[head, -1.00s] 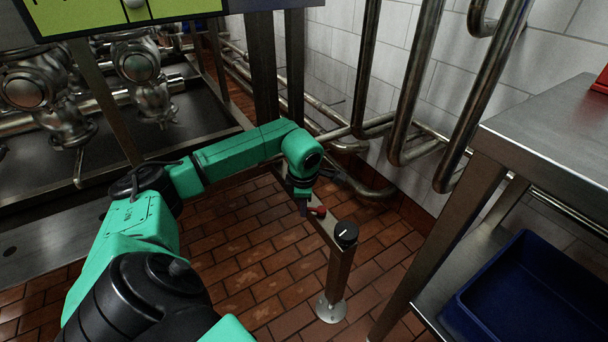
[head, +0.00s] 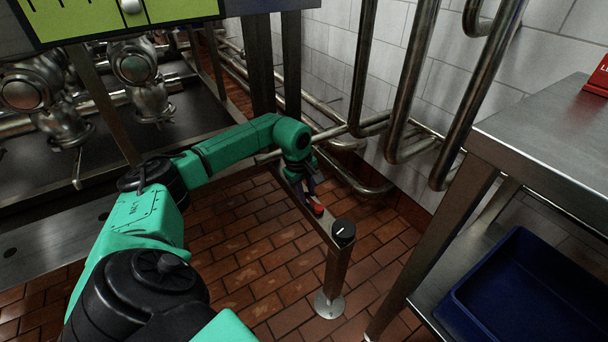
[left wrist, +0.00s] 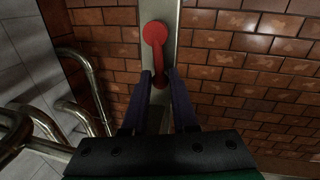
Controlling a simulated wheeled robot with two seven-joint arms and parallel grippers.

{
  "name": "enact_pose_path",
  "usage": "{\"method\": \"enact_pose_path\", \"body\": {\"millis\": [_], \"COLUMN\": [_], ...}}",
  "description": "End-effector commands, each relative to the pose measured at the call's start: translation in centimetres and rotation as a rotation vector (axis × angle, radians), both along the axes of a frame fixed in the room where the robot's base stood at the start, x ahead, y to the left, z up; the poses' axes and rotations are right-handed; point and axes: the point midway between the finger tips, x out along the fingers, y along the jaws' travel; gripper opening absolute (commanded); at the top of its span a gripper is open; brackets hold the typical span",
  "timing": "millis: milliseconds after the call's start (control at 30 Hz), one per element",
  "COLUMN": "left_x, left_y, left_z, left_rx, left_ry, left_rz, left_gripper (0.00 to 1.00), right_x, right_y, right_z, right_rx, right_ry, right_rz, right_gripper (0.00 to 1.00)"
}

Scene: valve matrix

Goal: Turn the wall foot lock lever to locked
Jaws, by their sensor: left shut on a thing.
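The red lever (left wrist: 157,52) shows in the left wrist view. Its round red hub sits on a grey metal bar (left wrist: 182,18), and its handle runs down from the hub, roughly along the bar. In the head view only a small red part of the lever (head: 318,210) shows beside my gripper. My left gripper (left wrist: 160,82) has its two dark fingers on either side of the handle's end and is shut on it. In the head view the left gripper (head: 309,190) is at the bar, partly hidden by my wrist. My right gripper is not in view.
A black knob with a white mark (head: 343,232) tops the post at the bar's near end. A steel table (head: 540,125) with a blue bin (head: 530,285) on its lower shelf stands at the right. Pipes (head: 415,80) run along the tiled wall. Brick floor is clear around the post.

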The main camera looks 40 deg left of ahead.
Motion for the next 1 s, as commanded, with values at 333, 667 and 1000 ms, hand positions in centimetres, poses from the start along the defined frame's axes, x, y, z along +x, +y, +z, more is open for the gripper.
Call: {"method": "enact_pose_path", "body": {"millis": [333,667,1000], "left_x": [0.81,0.92,0.89], "left_y": [-0.12,-0.17,-0.18], "left_z": [0.11,0.12,0.10], "left_rx": [0.000,-0.001,-0.001], "left_ry": [-0.004,-0.004,-0.003], "left_rz": [-0.144,-0.168,-0.167], "left_gripper": [0.00,0.00,0.44], "right_x": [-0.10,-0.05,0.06], "right_y": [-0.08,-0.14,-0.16], "right_z": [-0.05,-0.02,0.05], "right_rx": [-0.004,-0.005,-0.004], "right_ry": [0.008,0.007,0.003], "right_rz": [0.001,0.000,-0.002], "right_gripper": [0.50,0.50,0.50]}}
